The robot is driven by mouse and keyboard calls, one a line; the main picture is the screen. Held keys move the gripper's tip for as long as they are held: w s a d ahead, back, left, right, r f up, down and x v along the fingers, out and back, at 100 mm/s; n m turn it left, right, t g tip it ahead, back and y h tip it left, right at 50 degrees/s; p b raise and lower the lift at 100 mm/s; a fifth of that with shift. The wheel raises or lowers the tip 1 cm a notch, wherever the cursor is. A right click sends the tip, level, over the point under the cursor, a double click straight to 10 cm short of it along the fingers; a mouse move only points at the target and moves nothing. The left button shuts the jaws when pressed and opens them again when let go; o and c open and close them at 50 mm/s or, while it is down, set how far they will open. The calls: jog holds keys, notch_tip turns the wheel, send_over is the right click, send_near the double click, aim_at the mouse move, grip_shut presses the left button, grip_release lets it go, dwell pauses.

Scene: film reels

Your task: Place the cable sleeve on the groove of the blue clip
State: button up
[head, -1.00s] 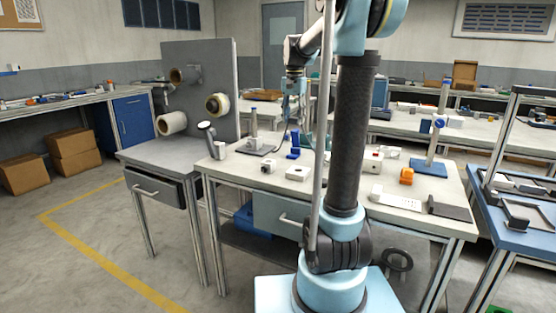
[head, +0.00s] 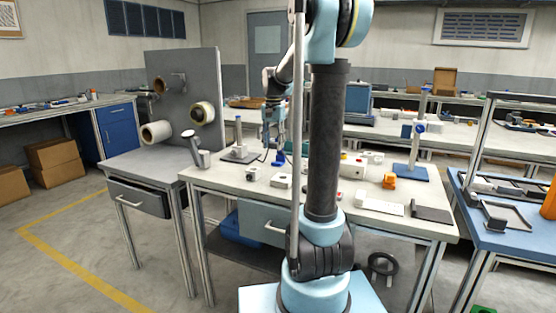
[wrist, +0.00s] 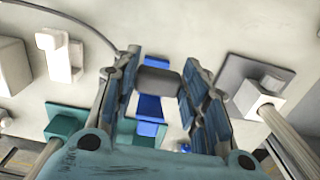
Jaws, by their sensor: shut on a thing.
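The cable sleeve (wrist: 158,82) is a short dark grey piece between my fingertips in the wrist view. My gripper (wrist: 160,82) is shut on it; in the head view my gripper (head: 275,145) points down low over the worktable. The blue clip (wrist: 150,106) is directly by the sleeve in the wrist view, partly hidden by the fingers, on a teal base (wrist: 145,141). In the head view the blue clip (head: 279,159) shows just under the fingertips. I cannot tell whether the sleeve touches the clip or sits in its groove.
A thin cable (wrist: 92,28) curves in from the upper left. White blocks (wrist: 53,55) stand left of my fingers. A grey plate with a white block and post (wrist: 255,95) stands close on the right. An orange part (head: 389,181) lies farther right on the worktable.

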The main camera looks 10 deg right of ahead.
aim_at(278, 156)
notch_tip(278, 156, down, 6)
jog(key=shift+f, duration=0.25)
jog(key=w+d, duration=0.2)
jog(key=w, duration=0.1)
jog(key=shift+w+d, duration=0.25)
jog(key=shift+w, duration=0.05)
jog(key=shift+s+a+f, duration=0.1)
jog(key=shift+f, duration=0.55)
jog(key=o, duration=1.1)
jog(key=shift+c, duration=0.2)
notch_tip(278, 156, up, 12)
